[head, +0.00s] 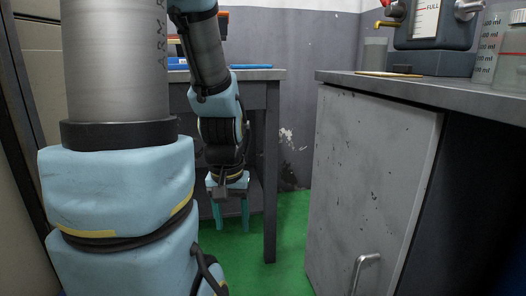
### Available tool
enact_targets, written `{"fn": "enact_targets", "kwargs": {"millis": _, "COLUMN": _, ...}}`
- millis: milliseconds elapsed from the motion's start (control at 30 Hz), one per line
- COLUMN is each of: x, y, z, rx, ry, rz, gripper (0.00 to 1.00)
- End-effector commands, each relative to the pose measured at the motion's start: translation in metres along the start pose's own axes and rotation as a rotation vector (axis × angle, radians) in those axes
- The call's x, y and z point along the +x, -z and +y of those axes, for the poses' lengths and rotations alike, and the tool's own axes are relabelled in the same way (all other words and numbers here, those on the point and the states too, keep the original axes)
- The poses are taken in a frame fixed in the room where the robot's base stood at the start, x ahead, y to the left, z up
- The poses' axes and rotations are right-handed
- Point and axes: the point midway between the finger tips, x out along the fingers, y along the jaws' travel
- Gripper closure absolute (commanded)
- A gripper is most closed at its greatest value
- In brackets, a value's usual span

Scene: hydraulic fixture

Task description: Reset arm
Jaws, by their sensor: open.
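My gripper (231,214) hangs at the end of my arm, left of the middle in the head view. Its two teal fingers point down, apart from each other, with nothing between them. The gripper is open and empty, in front of the grey table's lower part and above the green floor. My arm's large upper links fill the left side and hide part of what lies behind.
A grey table (259,75) with a blue item (251,66) stands behind my arm. At right, a worn cabinet (366,170) with a handle (362,268) carries a dark tank (433,24) and clear containers (490,48). Green floor (291,234) lies free between them.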

Motion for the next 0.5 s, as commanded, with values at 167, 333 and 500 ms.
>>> {"fn": "enact_targets", "kwargs": {"millis": 167, "x": -0.049, "y": 0.012, "z": 0.001, "rx": 0.001, "ry": -0.002, "rz": 0.012, "gripper": 0.41}}
{"fn": "enact_targets", "kwargs": {"millis": 333, "x": -0.089, "y": 0.018, "z": 0.001, "rx": 0.001, "ry": -0.003, "rz": 0.013, "gripper": 0.41}}
{"fn": "enact_targets", "kwargs": {"millis": 500, "x": -0.144, "y": 0.025, "z": 0.001, "rx": 0.001, "ry": -0.003, "rz": 0.013, "gripper": 0.41}}
